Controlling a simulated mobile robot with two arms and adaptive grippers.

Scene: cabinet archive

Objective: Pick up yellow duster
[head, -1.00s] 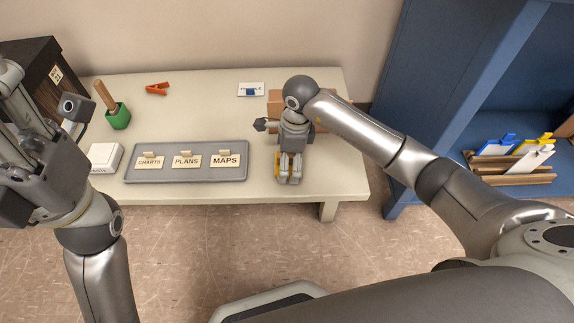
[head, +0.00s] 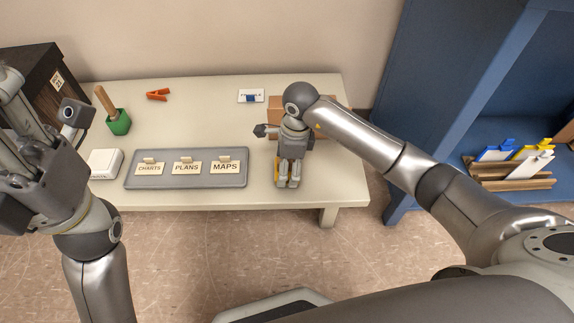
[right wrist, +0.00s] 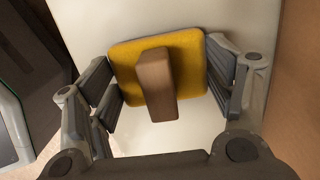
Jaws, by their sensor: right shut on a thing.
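The yellow duster (right wrist: 158,72) has a square yellow pad and a brown block handle. In the right wrist view it lies between the finger pads of my right gripper (right wrist: 160,84), which is shut on the sides of the pad. In the head view my right gripper (head: 288,182) points down at the right part of the table, and only slivers of yellow show by its fingers. I cannot tell whether the duster is touching the table. My left gripper (head: 22,118) is raised at the left edge, away from the duster, its fingertips partly out of frame.
A grey tray (head: 186,184) with CHARTS, PLANS and MAPS labels lies left of my right gripper on the cream table (head: 200,110). A brown box (head: 330,129) stands close behind it. A green pot (head: 119,124), white box (head: 105,163), orange clip (head: 158,95) and blue shelf (head: 480,125) surround.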

